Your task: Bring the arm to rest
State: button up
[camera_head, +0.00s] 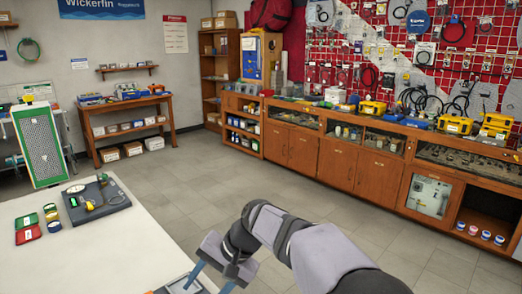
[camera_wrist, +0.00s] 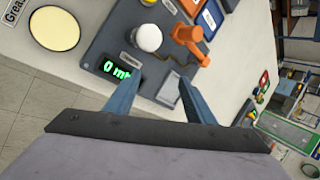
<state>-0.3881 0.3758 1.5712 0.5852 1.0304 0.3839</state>
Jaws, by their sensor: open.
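My gripper (camera_head: 208,279) is at the bottom of the head view, over the near edge of the white table (camera_head: 130,245). In the wrist view its two blue fingers (camera_wrist: 160,84) are spread apart with nothing held between them. Beyond the fingertips is a dark grey panel (camera_wrist: 108,38) with a white round knob (camera_wrist: 148,37), an orange handle (camera_wrist: 187,40) and a green lit display (camera_wrist: 116,70) that starts with "0 m". The left finger covers the end of the display. I cannot tell whether the fingers touch the panel.
A dark board (camera_head: 112,200) with a gauge lies further back on the table, beside a red tray (camera_head: 28,235), a green tray (camera_head: 26,220) and small tins. A pale yellow disc (camera_wrist: 55,28) lies near the panel. Wooden cabinets (camera_head: 340,165) stand right across open floor.

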jog(key=s+d+h+p, duration=0.1)
jog(key=s+d, duration=0.1)
jog(key=d, duration=0.3)
jog(key=s+d+f+h+p, duration=0.1)
jog(key=s+d, duration=0.1)
jog(key=d, duration=0.4)
jog(key=s+d+h+p, duration=0.1)
jog(key=s+d+p, duration=0.1)
jog(key=d, duration=0.3)
jog(key=shift+d+f+n, duration=0.25)
jog(key=shift+d+n, duration=0.05)
jog(key=shift+n, duration=0.1)
jog(key=s+d+f+n+h+p, duration=0.2)
jog(key=s+d+h+p, duration=0.1)
jog(key=s+d, duration=1)
jog(key=shift+f+p, duration=0.15)
jog(key=shift+p, duration=0.3)
